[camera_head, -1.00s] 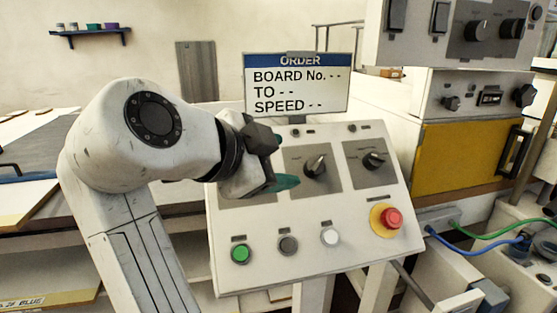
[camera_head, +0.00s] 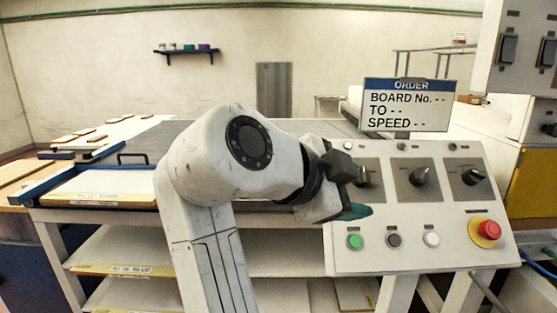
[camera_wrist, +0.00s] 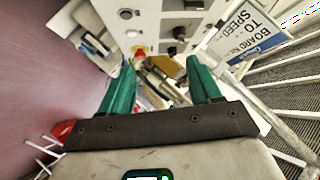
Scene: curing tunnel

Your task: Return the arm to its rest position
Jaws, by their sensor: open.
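My gripper (camera_head: 352,198) is raised in front of the left part of the sloped control panel (camera_head: 450,255) in the head view, partly covering its left knob. In the wrist view my gripper (camera_wrist: 160,85) shows two green fingers set wide apart with nothing held between them. The panel, with its knobs and buttons, also shows upside down beyond the fingers in the wrist view (camera_wrist: 150,15). My arm is bent, with its elbow high in the middle of the head view. Whether the fingertips touch the panel cannot be told from the head view.
The order sign (camera_head: 407,105) stands behind the panel. A red stop button (camera_head: 489,229) sits on the panel's right. A bench with boards (camera_head: 100,187) and shelves (camera_head: 130,250) lies to the left. A yellow-doored machine (camera_head: 535,185) stands at the right. A wall shelf (camera_head: 185,53) is far back.

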